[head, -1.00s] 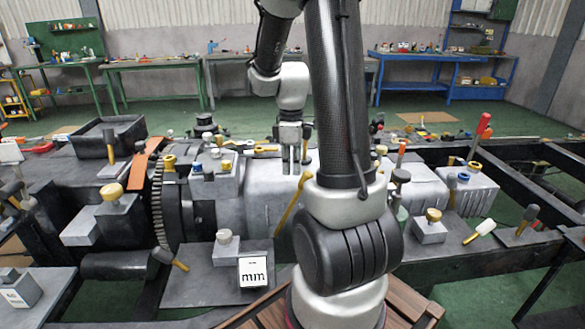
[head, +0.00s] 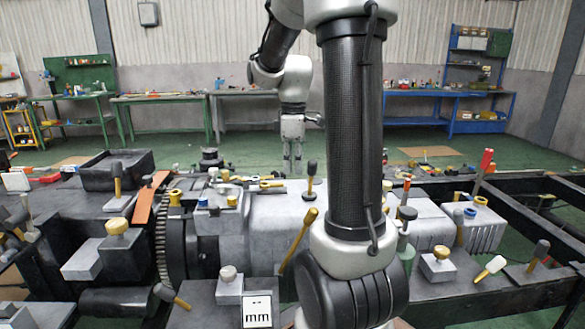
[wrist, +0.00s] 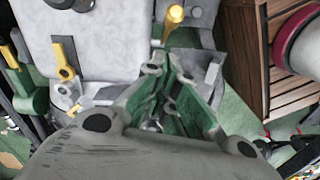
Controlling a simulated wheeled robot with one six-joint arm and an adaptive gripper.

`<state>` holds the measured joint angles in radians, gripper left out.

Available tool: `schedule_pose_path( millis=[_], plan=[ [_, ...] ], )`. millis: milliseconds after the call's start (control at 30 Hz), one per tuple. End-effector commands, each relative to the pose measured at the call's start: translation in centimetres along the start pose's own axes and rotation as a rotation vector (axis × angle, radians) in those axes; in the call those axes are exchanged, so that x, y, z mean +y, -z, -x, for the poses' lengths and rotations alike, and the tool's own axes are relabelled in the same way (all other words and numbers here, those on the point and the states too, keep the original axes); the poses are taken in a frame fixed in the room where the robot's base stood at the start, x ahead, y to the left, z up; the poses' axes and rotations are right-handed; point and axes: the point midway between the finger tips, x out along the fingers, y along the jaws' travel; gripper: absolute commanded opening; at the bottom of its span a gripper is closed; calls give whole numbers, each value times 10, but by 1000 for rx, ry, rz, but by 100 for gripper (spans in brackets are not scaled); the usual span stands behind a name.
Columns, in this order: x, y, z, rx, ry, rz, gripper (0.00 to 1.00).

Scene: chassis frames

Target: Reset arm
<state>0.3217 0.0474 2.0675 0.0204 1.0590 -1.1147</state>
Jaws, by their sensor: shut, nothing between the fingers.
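My gripper (head: 292,162) hangs from my raised arm in the head view, pointing down with its fingers together and nothing held. It appears over the grey gearbox housing (head: 275,222), beyond its far edge in the picture. In the wrist view my gripper (wrist: 165,100) fills the lower middle, with its fingers pointing away from the camera. A yellow-handled tool (head: 299,240) leans in front of the housing. My forearm and elbow hide part of the housing's right side.
A black tray (head: 117,170) sits at the left of the chassis. A black-topped tool (head: 310,180) stands on the housing. A red-handled tool (head: 485,165) stands at the right. Green floor (head: 240,145) is open between the chassis and the back workbenches (head: 160,97).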

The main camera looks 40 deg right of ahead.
Motion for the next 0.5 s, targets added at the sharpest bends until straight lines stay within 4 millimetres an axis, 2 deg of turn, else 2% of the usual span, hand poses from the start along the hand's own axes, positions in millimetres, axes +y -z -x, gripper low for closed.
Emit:
schedule_pose_path(
  millis=[333, 500],
  plan=[
    [0, 0, 0, 0, 0, -14, 0],
    [0, 0, -2, 1, -2, -188, 0]
  ],
)
